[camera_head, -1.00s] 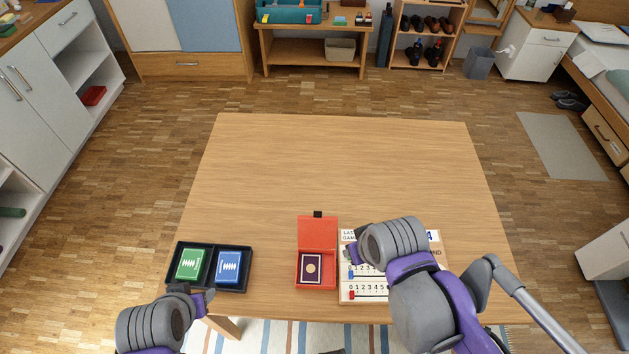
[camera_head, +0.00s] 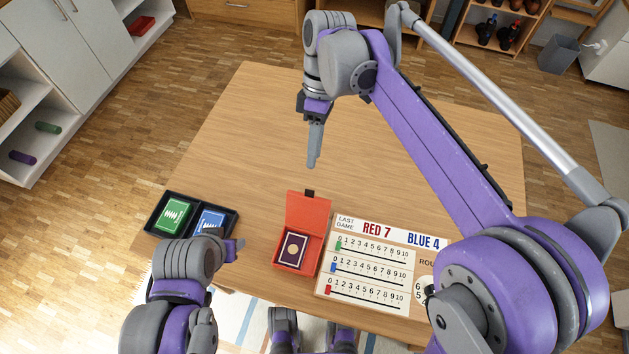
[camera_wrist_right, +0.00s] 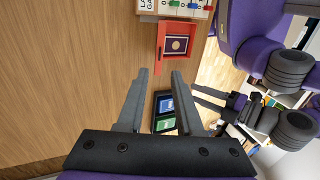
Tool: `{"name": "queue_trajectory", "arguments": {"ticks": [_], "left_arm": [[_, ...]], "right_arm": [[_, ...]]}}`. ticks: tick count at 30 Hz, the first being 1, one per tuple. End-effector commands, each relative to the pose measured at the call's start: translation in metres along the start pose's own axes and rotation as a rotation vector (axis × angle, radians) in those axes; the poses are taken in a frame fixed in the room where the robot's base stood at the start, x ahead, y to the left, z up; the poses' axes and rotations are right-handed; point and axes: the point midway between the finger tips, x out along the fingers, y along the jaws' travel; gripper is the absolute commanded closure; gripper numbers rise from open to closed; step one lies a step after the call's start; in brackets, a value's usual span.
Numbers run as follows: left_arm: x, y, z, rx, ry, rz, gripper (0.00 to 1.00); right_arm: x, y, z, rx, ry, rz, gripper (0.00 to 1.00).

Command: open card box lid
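The red card box (camera_head: 284,262) stands on the table with its lid (camera_head: 307,211) swung open toward the back. A black tab (camera_head: 309,193) is on the lid's far edge. A dark purple card deck (camera_head: 292,249) lies inside. My right gripper (camera_head: 314,164) is raised beyond the box, apart from the lid. In the right wrist view its two fingers (camera_wrist_right: 160,72) are spread with nothing between them, and the open box (camera_wrist_right: 178,43) shows ahead. My left gripper (camera_head: 238,248) is left of the box, beside the card tray; its finger gap is not clear.
A black tray (camera_head: 157,231) holds a green deck (camera_head: 173,214) and a blue deck (camera_head: 210,222) at the left. A white scoreboard (camera_head: 367,287) lies close to the right of the box. The table (camera_head: 240,130) is clear behind them.

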Motion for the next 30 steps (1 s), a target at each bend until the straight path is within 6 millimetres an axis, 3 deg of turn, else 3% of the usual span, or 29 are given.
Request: {"name": "queue_trajectory", "arguments": {"ticks": [6, 13, 18, 26, 30], "left_arm": [[0.005, 0.000, 0.003, 0.000, -0.002, 0.000, 0.50], [0.008, 0.000, 0.005, 0.000, -0.003, 0.000, 0.50], [0.009, 0.000, 0.005, 0.000, -0.003, 0.000, 0.50], [0.009, 0.000, 0.005, 0.000, -0.003, 0.000, 0.50], [0.009, 0.000, 0.005, 0.000, -0.003, 0.000, 0.50]], "right_arm": [[0.044, 0.000, 0.001, 0.002, 0.000, 0.001, 0.65], [0.079, 0.000, 0.000, 0.002, 0.001, 0.001, 0.65], [0.090, 0.000, 0.001, 0.003, 0.001, 0.002, 0.65], [0.090, 0.000, 0.001, 0.004, 0.001, 0.002, 0.65], [0.090, 0.000, 0.001, 0.004, 0.001, 0.002, 0.87]]}}
